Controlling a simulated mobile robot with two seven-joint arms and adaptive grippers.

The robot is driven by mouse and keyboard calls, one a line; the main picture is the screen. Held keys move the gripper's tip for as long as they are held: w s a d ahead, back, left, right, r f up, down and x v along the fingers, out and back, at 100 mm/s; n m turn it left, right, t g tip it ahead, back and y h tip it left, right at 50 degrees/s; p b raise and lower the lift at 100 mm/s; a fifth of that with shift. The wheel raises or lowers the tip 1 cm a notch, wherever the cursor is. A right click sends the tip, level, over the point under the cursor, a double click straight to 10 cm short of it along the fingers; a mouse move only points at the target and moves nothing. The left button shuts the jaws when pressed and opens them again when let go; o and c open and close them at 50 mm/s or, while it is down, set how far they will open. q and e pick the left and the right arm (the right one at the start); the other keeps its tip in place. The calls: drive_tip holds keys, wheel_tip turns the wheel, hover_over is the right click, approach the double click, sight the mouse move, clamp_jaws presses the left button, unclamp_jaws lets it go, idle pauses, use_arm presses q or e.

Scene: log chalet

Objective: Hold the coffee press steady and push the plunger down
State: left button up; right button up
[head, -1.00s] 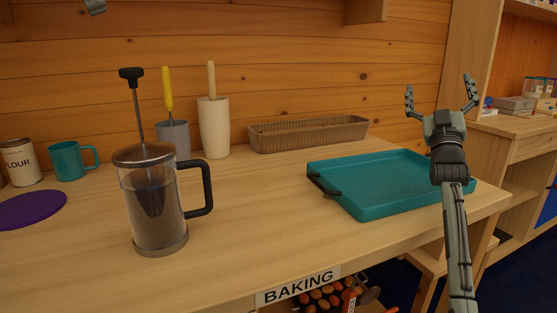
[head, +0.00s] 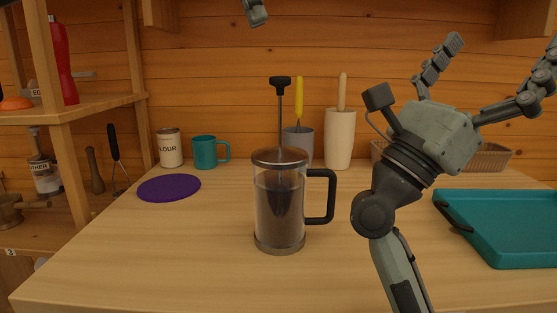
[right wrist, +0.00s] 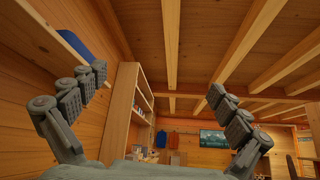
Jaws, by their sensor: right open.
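The coffee press (head: 279,212) stands upright on the counter in the head view, with a metal lid, glass body and black handle on its right. Its plunger (head: 280,85) is raised, the black knob high above the lid. A small grey tip at the top edge, above the knob and slightly left, appears to be my left gripper (head: 257,14); the rest is out of frame. My right gripper (head: 500,62) is open and empty, fingers spread and pointing up and right, in front of the counter right of the press. Its spread fingers also show in the right wrist view (right wrist: 158,84).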

sight(274, 168)
drive_tip(key=w+a+f+n+t+y, duration=0.2)
drive_tip(key=a+f+n+t+y, duration=0.2)
drive_tip(key=a+f+y, duration=0.2)
drive_tip(key=w+a+f+n+t+y, duration=0.3)
drive_tip(key=a+f+n+y, duration=0.2)
drive_tip(key=a+y, duration=0.5)
drive_tip(key=w+a+f+n+t+y, duration=0.2)
drive_tip(key=a+f+n+t+y, duration=0.2)
drive_tip(key=a+f+y, duration=0.3)
drive_tip(key=shift+w+a+f+n+t+y, duration=0.15)
drive_tip(key=shift+a+n+y, duration=0.1)
drive_tip(key=shift+a+y, duration=0.25)
drive_tip(key=shift+w+a+n+t+y, duration=0.15)
drive_tip(key=shift+a+n+y, duration=0.15)
drive_tip(key=shift+a, duration=0.35)
drive_tip(key=shift+w+a+f, duration=0.1)
drive_tip(key=shift+w, duration=0.05)
drive_tip(key=w, duration=0.3)
drive_tip(key=w+d, duration=0.1)
drive_tip(key=w, duration=0.3)
drive_tip(key=shift+w+d, duration=0.1)
drive_tip(key=shift+d, duration=0.1)
drive_tip(key=shift+c, duration=0.5)
drive_tip(key=c, duration=1.7)
